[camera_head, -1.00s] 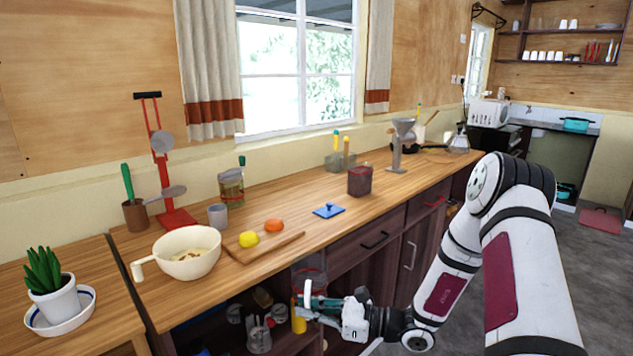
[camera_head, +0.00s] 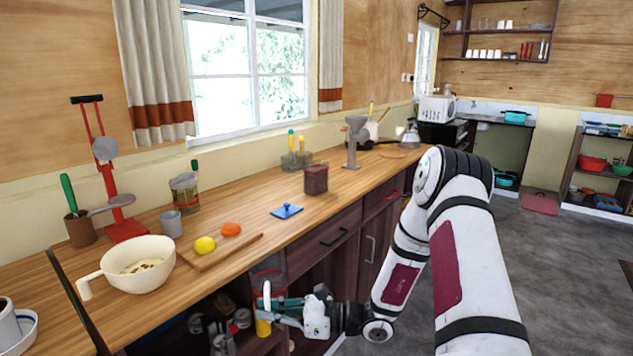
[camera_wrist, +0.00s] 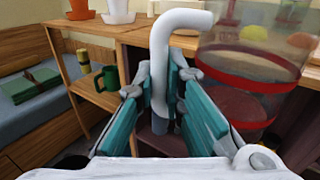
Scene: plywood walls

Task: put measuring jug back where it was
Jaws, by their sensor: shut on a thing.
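My gripper (camera_head: 283,308) is at the front of the counter, low, before the open cupboard. Its teal fingers (camera_wrist: 166,110) are shut on the upright white hooked handle (camera_wrist: 165,55) of the measuring jug. A clear, see-through body with a red band (camera_wrist: 250,82) shows right of the handle in the wrist view; it also shows dimly above my gripper in the head view (camera_head: 268,274). Where handle and body join is unclear.
A yellow bottle (camera_head: 263,325) stands in the cupboard below. Open floor (camera_head: 545,270) lies right.

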